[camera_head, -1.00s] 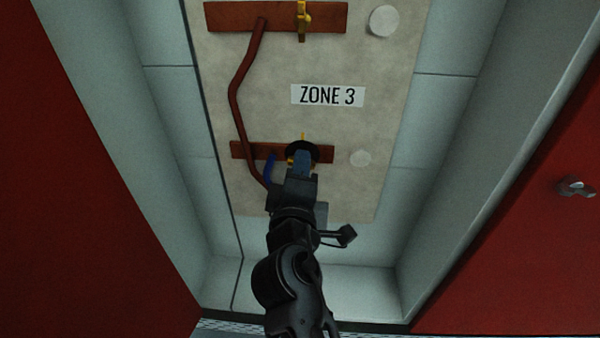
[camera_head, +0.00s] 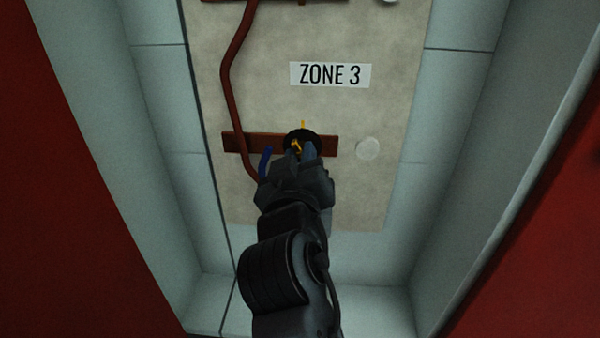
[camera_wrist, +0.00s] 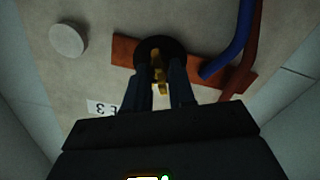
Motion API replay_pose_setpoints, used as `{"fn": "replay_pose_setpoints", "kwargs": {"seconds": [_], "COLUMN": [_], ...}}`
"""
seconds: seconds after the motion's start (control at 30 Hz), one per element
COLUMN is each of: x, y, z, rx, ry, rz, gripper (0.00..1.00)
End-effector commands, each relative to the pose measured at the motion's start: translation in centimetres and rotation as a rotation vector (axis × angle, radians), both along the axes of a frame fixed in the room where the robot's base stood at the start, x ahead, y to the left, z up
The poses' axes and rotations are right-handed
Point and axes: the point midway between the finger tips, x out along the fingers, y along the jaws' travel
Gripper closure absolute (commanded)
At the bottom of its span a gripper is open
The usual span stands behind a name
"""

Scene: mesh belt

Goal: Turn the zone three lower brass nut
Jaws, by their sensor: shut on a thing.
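The lower brass nut (camera_head: 297,146) sits on a black round disc (camera_head: 304,135) on the lower copper-brown bar (camera_head: 240,142), below the ZONE 3 label (camera_head: 330,75). My gripper (camera_head: 303,150) reaches up to it from below, with its fingers on either side of the nut. In the wrist view, the brass nut (camera_wrist: 158,73) shows between the two dark fingers (camera_wrist: 165,85), which are closed on it. The fingers hide part of the nut, and a thin brass tip stands above the disc in the head view.
A red-brown pipe (camera_head: 230,90) runs down the panel's left side, and a blue cable (camera_head: 265,162) hangs close left of my gripper. A pale round knob (camera_head: 367,148) is to the right. Grey walls and red doors (camera_head: 535,230) enclose the panel on both sides.

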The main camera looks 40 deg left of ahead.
Motion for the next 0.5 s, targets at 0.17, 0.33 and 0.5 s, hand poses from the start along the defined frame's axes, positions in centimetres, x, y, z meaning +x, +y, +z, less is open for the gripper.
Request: {"fn": "replay_pose_setpoints", "kwargs": {"seconds": [0.17,0.33,0.5], "x": [0.01,-0.01,0.02], "y": [-0.04,0.0,-0.04], "z": [-0.57,-0.48,-0.43], "rx": [0.127,0.228,0.3], "ry": [0.081,0.145,0.19], "rz": [-0.001,-0.001,-0.002], "gripper": [1.0,1.0,1.0]}}
